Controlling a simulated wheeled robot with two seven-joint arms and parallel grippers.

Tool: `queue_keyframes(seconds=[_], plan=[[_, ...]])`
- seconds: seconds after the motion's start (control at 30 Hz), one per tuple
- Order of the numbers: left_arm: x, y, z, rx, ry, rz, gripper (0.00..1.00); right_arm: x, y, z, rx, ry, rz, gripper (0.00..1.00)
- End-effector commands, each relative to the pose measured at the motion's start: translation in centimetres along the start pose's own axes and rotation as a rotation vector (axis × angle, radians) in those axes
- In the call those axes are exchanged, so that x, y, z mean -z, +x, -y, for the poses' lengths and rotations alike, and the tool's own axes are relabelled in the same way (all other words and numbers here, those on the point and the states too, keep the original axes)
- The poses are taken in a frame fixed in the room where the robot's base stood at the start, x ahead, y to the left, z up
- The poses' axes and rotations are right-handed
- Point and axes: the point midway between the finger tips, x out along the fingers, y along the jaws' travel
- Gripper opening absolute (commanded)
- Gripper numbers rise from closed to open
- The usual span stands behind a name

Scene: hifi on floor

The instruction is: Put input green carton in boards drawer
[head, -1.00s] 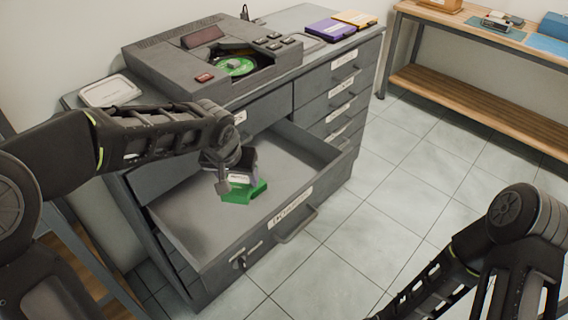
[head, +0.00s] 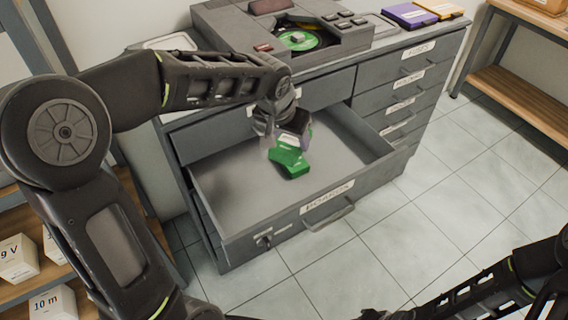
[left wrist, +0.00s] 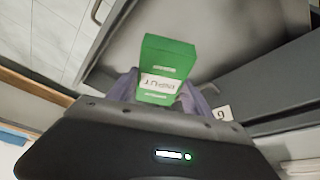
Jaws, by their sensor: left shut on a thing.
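The green carton (head: 289,160), marked INPUT, is held in my left gripper (head: 285,140), which is shut on it. In the head view the carton appears over the open drawer (head: 225,205), whose front label seems to read BOARDS. The carton is tilted, and I cannot tell whether it touches the drawer floor. In the left wrist view the carton (left wrist: 165,65) sticks out from between the fingers, with grey drawer surfaces beyond it. My right arm enters at the lower right; its gripper is outside the frame.
The grey cabinet carries a hi-fi unit (head: 270,30) with a green disc, plus a purple box (head: 410,15) and a yellow box (head: 441,9). Closed labelled drawers stand to the right. White boxes (head: 52,303) sit on a shelf at lower left. The rest of the drawer looks empty.

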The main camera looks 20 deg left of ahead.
Motion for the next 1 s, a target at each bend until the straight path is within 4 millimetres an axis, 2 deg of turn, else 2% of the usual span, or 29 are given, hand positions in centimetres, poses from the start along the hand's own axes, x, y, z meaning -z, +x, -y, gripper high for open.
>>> queue_keyframes(seconds=[0.03, 0.3, 0.5, 0.7, 1.0], plan=[[0.0, -0.5, 1.6, -0.004, 0.01, -0.003, 0.14, 0.0, 0.1, 0.0, 0.0, 0.0, 0.0, 0.36], [-0.8, -5.0, 9.1, -0.092, 0.217, -0.004, 0.14, 0.0, 0.3, -0.1, 0.0, 0.0, -0.001, 0.36], [-1.2, -8.9, 12.8, -0.173, 0.412, -0.003, 0.14, 0.0, 0.4, -0.2, 0.0, 0.0, -0.001, 0.36], [-1.3, -10.6, 13.8, -0.211, 0.505, -0.002, 0.14, 0.0, 0.5, -0.2, 0.0, 0.0, -0.001, 0.36], [-1.4, -10.5, 13.7, -0.212, 0.507, 0.0, 0.14, 0.0, 0.4, -0.2, 0.0, 0.0, -0.001, 0.36]])
